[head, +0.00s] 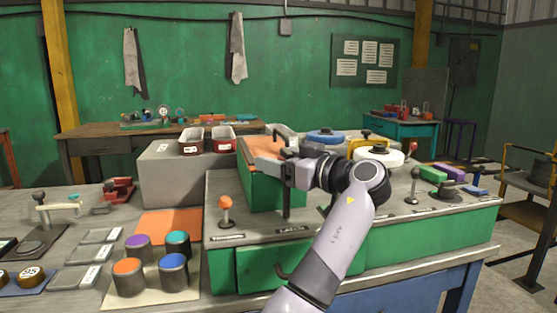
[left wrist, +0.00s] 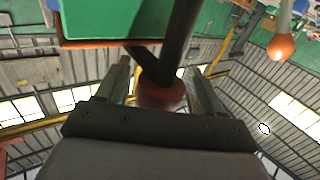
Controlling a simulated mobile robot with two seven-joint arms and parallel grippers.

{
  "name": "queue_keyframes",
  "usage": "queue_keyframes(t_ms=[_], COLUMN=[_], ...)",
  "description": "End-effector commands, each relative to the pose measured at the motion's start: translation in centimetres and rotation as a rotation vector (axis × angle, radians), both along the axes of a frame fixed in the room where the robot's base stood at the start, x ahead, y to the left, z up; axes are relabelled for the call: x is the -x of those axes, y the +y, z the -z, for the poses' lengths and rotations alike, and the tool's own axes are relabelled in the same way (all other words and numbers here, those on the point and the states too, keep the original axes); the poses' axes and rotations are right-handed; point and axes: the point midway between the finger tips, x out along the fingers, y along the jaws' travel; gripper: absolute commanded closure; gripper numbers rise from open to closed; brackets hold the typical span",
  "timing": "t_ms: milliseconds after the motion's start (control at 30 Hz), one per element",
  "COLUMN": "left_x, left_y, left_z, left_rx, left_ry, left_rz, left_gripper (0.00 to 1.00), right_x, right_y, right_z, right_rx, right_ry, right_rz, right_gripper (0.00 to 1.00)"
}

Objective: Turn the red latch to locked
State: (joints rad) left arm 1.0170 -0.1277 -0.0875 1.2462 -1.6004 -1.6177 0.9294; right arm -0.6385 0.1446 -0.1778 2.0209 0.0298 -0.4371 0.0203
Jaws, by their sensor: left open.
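The latch shows in the head view as a dark upright post (head: 287,204) behind a label plate on the grey bench top. Its top is hidden behind my left gripper (head: 268,167), which reaches in from the right at that height. In the left wrist view a dark bar (left wrist: 182,35) runs down to a dull red knob (left wrist: 160,96), which lies between the two fingers of my left gripper (left wrist: 158,70). The fingers are apart, with gaps beside the knob. I cannot tell whether either finger touches it. My right gripper is not in view.
An orange-topped green block (head: 262,190) stands close behind the gripper. A lever with an orange ball (head: 226,203) stands to the left. Several coloured-top cylinders (head: 173,272) are at front left. White and blue round parts and another lever (head: 414,185) are to the right.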

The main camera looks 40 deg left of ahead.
Motion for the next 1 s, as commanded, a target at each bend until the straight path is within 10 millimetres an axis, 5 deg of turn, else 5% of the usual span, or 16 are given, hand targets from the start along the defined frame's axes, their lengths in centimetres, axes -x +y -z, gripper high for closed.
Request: queue_keyframes(t_ms=[433,1000], left_x=[0.6,0.7], left_y=[-6.2,-6.7], left_z=[0.0,-0.1], left_rx=[0.0,-0.001], left_ry=[-0.001,-0.001], left_rz=[-0.002,-0.003], left_gripper=[0.33,0.33], right_x=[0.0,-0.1], right_y=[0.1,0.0], right_z=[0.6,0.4], right_rx=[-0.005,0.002], right_ry=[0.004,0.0], right_rz=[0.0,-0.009], right_gripper=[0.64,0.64])
